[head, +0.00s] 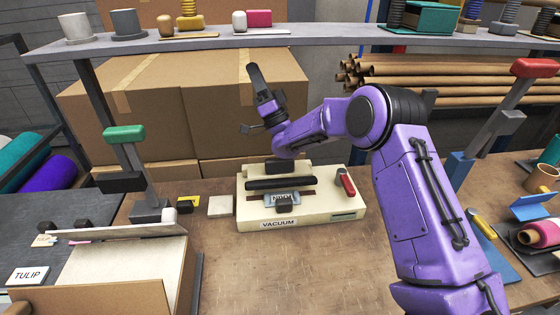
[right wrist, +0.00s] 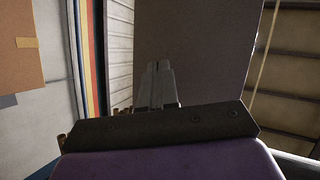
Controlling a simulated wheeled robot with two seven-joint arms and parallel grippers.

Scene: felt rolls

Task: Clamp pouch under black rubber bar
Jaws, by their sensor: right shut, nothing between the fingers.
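The cream vacuum sealer (head: 257,211), labelled VACUUM, stands on the brown bench in the middle of the head view. Its black rubber bar (head: 270,184) runs across it, and a dark reddish strip shows just in front. The small grey-blue pouch (head: 271,199) lies on the sealer in front of the bar, with a dark block at its front. I cannot tell whether its back edge is under the bar. My right gripper (head: 254,72) is above and behind the sealer, pointing up, shut and empty; its closed fingers show in the right wrist view (right wrist: 158,70). My left gripper is not in view.
A red-handled lever (head: 346,184) is on the sealer's right. A green-handled press (head: 124,134) and a pale tile (head: 221,206) stand to the left. Large cardboard boxes (head: 215,115) sit behind, under a grey shelf (head: 330,37). The bench in front of the sealer is clear.

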